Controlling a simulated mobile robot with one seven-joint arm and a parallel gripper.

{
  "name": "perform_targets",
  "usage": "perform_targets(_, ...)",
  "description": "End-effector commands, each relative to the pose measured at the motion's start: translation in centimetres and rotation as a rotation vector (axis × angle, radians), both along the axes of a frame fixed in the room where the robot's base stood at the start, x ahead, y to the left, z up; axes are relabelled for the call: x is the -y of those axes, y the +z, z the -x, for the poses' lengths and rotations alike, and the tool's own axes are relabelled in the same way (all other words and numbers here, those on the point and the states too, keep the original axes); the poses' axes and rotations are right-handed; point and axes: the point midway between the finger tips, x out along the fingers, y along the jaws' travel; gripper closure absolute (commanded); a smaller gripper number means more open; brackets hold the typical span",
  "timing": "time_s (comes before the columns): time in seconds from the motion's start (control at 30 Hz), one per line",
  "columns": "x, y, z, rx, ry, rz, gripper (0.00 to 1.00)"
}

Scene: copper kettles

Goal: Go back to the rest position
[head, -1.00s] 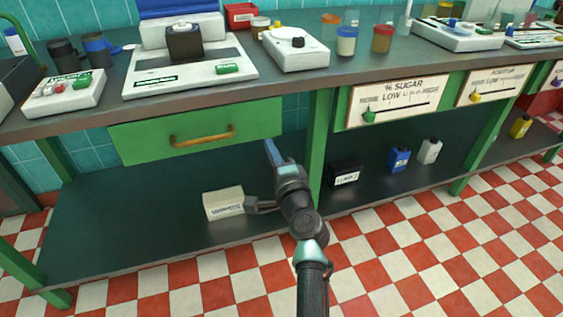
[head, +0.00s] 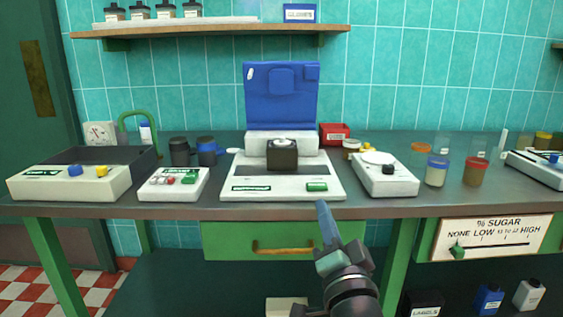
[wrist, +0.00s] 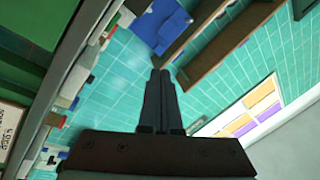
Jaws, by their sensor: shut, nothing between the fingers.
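My gripper (head: 325,212) is in front of the workbench, its tip near the front edge of the worktop. In the wrist view my gripper (wrist: 158,78) shows two dark fingers pressed together with nothing between them. My arm comes up from the bottom of the head view, a little right of the middle. The green drawer (head: 225,240) with a brass handle is shut, just left of my gripper.
The worktop (head: 375,207) carries a white device with a raised blue lid (head: 282,97), a white scale (head: 385,175), a button box (head: 173,185) and jars. A wooden shelf (head: 215,30) with bottles hangs above. Bottles stand on the lower shelf.

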Motion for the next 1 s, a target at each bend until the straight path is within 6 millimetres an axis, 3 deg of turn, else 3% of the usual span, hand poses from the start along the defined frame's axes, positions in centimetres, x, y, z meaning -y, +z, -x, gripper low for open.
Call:
perform_targets(0.03, -1.6, 3.9, 1.1, 0.067, -0.015, 0.109, 1.00)
perform_targets(0.2, -5.5, 14.8, 6.7, 0.279, -0.149, 0.437, 1.00)
perform_targets(0.4, -7.7, 24.2, 15.6, 0.491, -0.378, 0.681, 1.00)
perform_targets(0.53, -8.0, 28.4, 22.0, 0.599, -0.544, 0.766, 1.00)
perform_targets(0.6, -7.9, 31.2, 21.6, 0.587, -0.544, 0.771, 1.00)
perform_targets(1.0, -7.9, 42.8, 21.4, 0.585, -0.539, 0.769, 1.00)
